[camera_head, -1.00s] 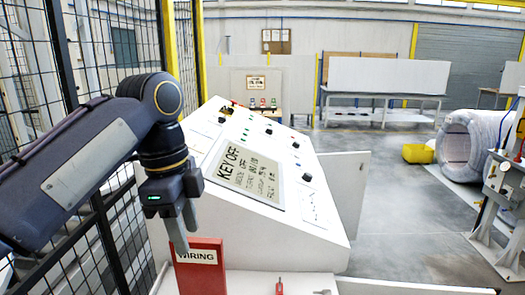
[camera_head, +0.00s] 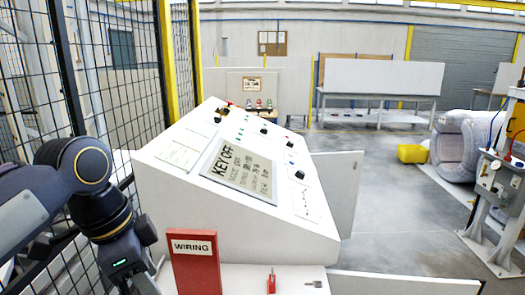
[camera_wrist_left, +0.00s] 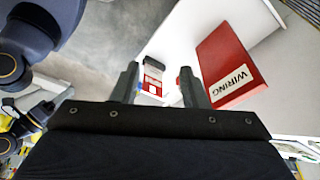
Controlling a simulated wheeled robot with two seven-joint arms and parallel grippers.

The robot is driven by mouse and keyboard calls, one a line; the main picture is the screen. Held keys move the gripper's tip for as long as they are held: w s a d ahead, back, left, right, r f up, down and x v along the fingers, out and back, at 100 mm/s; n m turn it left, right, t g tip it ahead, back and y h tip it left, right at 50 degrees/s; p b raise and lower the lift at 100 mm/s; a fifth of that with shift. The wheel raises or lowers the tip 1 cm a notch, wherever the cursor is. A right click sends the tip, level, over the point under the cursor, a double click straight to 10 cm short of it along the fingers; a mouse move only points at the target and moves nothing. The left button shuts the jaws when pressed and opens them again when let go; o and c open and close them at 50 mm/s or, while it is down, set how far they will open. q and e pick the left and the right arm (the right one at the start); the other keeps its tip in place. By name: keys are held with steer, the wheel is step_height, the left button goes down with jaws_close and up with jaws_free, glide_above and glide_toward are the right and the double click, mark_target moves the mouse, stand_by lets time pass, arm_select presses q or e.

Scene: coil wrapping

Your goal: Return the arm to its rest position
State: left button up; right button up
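My left arm comes in from the left edge in the head view, and its gripper (camera_head: 140,285) hangs low at the left, beside the console's front left corner. Its fingers are partly cut off by the lower edge. In the left wrist view the two fingers of this gripper (camera_wrist_left: 158,78) stand apart with no object gripped. A red box marked WIRING (camera_head: 195,260) stands to the right of the gripper; it also shows in the wrist view (camera_wrist_left: 228,62), to the right of the fingers.
A sloped white console (camera_head: 240,210) has a screen reading KEY OFF (camera_head: 238,170). A red-tagged item (camera_head: 271,282) and a key (camera_head: 314,284) lie on the ledge. A black mesh fence (camera_head: 105,90) runs along the left.

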arm_select(q)
steer(key=s+a+f+n+t, duration=0.1)
steer(key=s+f+n+t, duration=0.1)
steer(key=s+f+n, duration=0.4)
steer(key=s+a+f+n+t+h, duration=0.1)
steer(key=s+f+n+t, duration=0.1)
steer(key=s+f+n, duration=0.4)
step_height(320, 180, down, 6)
steer(key=shift+a+r+n, duration=0.25)
steer(key=shift+n, duration=0.75)
